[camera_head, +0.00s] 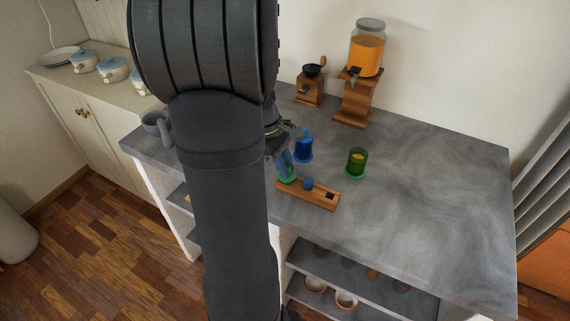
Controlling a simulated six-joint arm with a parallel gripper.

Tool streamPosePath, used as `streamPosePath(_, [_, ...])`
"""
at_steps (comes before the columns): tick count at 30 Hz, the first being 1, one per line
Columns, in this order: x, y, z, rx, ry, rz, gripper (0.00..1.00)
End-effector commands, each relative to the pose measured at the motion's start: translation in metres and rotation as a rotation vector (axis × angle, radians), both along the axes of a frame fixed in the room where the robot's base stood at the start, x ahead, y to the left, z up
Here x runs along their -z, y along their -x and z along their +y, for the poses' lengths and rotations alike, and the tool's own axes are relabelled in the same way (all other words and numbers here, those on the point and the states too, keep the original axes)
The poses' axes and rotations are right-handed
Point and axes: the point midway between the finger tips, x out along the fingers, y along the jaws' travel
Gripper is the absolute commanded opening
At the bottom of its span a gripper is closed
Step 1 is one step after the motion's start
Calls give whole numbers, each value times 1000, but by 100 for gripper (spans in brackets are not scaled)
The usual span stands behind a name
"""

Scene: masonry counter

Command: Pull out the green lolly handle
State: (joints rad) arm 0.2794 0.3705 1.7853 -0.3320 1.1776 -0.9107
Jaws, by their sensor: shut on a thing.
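A wooden lolly holder (318,198) lies on the grey counter, with a dark empty slot at its right end. The green lolly handle (289,179) is at the holder's left end, partly hidden by my gripper (285,166). My gripper points down over it and is shut on it. I cannot tell whether the handle is still seated or slightly raised. A blue lolly handle (308,183) stands in the middle of the holder.
A blue cup (303,148) stands just behind the holder and a green cup (356,162) to its right. A juice dispenser (367,55) and a coffee grinder (311,85) stand at the back. The right side of the counter (440,190) is clear.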

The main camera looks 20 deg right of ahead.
Motion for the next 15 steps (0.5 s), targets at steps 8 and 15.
streamPosePath(8, [0,2,1,1,-3,6,0])
streamPosePath(15, [-7,1,0,0,-2,3,0])
